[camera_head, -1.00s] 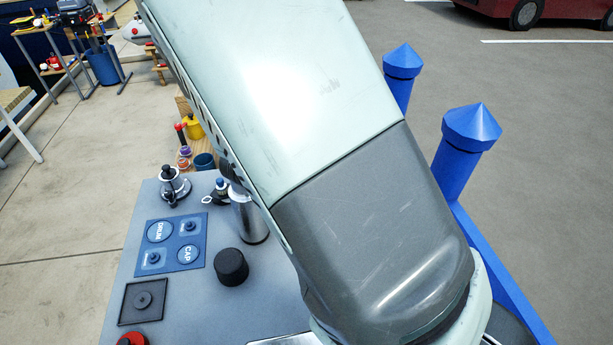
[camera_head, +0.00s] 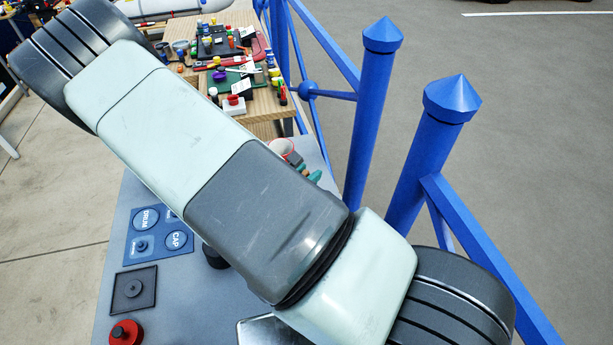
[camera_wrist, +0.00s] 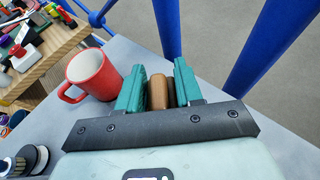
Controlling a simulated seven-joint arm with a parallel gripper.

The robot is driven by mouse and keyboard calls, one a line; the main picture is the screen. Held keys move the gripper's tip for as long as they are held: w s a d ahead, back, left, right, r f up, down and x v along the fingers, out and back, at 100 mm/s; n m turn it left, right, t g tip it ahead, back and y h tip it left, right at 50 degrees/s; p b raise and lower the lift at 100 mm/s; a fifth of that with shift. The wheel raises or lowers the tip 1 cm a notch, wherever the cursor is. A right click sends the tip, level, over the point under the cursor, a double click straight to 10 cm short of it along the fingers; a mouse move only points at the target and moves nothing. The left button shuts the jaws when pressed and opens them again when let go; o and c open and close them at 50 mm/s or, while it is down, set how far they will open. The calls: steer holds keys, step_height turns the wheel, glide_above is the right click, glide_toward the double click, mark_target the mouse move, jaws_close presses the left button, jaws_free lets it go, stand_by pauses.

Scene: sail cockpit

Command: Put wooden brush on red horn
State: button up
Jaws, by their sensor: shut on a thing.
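My gripper (camera_wrist: 159,82) has two teal fingers shut on a brown, rounded wooden piece, which I take for the wooden brush (camera_wrist: 159,93). Only part of the brush shows between the fingers; its bristles are not visible. In the head view the teal fingers (camera_head: 313,175) show small beyond my arm, beside the red mug. I cannot pick out the red horn for certain in either view. A round red thing with a dark top (camera_head: 125,333) sits at the lower left of the grey surface, but I cannot tell whether it is a horn.
A red mug (camera_wrist: 92,74) stands just left of my fingers on the grey surface (camera_wrist: 262,152). Blue posts (camera_head: 418,165) and rails line the right side. A wooden table (camera_head: 262,102) with many small items stands behind. A blue panel (camera_head: 158,236) lies at left.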

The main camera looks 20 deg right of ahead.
steer(key=shift+f, duration=0.5)
steer(key=o, duration=1)
steer(key=shift+f, duration=0.1)
